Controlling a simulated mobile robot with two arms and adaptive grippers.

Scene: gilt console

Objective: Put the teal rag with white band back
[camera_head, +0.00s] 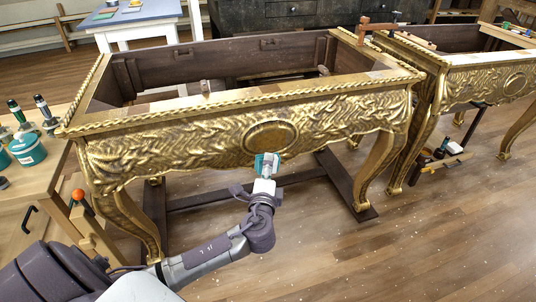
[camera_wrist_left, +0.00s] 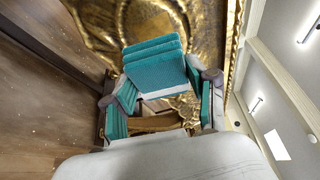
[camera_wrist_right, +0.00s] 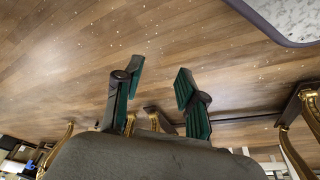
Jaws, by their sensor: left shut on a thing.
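The teal rag with white band (camera_wrist_left: 158,68) is a folded stack with a white strip along its lower edge. My left gripper (camera_wrist_left: 160,88) is shut on it, with a finger at each side. In the head view the rag (camera_head: 267,160) is small at the tip of my left gripper (camera_head: 265,174), in front of the gilt console's carved front (camera_head: 190,140), below the oval medallion. I cannot tell whether it touches the carving. My right gripper (camera_wrist_right: 160,80) shows only in the right wrist view, open and empty, with bare floor beyond it.
A wooden bench (camera_head: 55,110) at left carries a teal tin (camera_head: 27,149) and bottles. A second gilt console (camera_head: 490,80) stands close at right, with small items low between the two. A blue-topped table (camera_head: 130,15) is behind. The front floor at right is clear.

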